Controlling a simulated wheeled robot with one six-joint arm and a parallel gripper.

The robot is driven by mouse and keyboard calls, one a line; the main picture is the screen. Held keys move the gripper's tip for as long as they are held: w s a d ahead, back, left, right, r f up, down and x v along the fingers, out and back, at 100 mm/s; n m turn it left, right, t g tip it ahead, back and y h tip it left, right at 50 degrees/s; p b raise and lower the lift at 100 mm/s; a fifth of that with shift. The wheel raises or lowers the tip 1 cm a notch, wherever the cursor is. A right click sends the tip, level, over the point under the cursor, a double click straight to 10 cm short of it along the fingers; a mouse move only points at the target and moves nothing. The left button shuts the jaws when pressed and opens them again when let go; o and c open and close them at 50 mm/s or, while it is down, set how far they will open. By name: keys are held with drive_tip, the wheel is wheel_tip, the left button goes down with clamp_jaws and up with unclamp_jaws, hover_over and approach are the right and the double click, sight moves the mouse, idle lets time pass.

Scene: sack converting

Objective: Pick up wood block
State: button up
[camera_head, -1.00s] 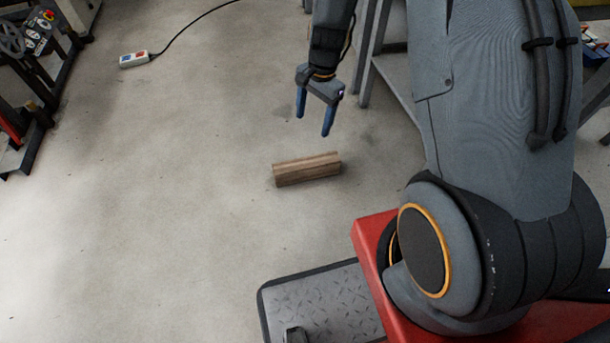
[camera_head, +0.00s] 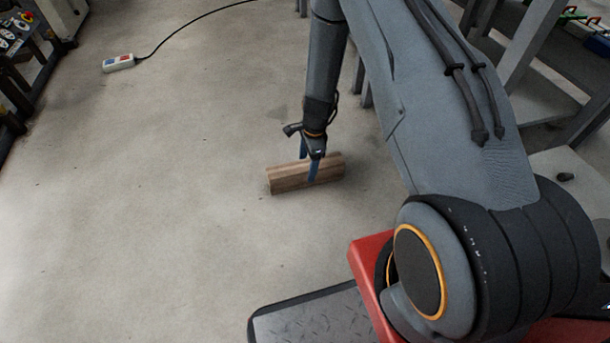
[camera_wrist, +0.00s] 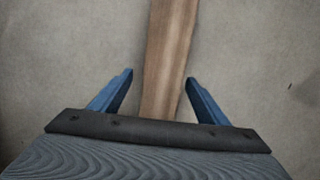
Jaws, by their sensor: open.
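A brown wood block (camera_head: 288,178) lies lengthwise on the concrete floor in the head view. My gripper (camera_head: 309,170) is down at the block with its blue fingers pointing to the floor, one in front of it and one toward its far side. In the wrist view the block (camera_wrist: 168,60) runs from the top edge down between the two fingers of my gripper (camera_wrist: 159,92). The fingers are open, with a gap showing on each side of the block. The block's lower end is hidden behind the gripper's dark bar.
A white power strip (camera_head: 118,63) with a black cable lies on the floor at the upper left. Dark machinery (camera_head: 22,70) stands at the left edge. Grey metal frames (camera_head: 515,75) stand at the upper right. The floor left of the block is clear.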

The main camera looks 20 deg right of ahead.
drive_tip(key=shift+w+a+f+b, duration=0.1)
drive_tip(key=shift+a+f+b, duration=0.05)
drive_tip(key=shift+f+b, duration=0.65)
drive_tip(key=shift+a+f+b, duration=0.2)
drive_tip(key=shift+f+b, duration=0.3)
drive_tip(key=shift+f, duration=0.65)
drive_tip(key=shift+w+a+f+b, duration=0.1)
drive_tip(key=shift+a+f+b, duration=0.05)
drive_tip(key=shift+f+b, duration=0.65)
clamp_jaws()
drive_tip(key=shift+p, duration=0.3)
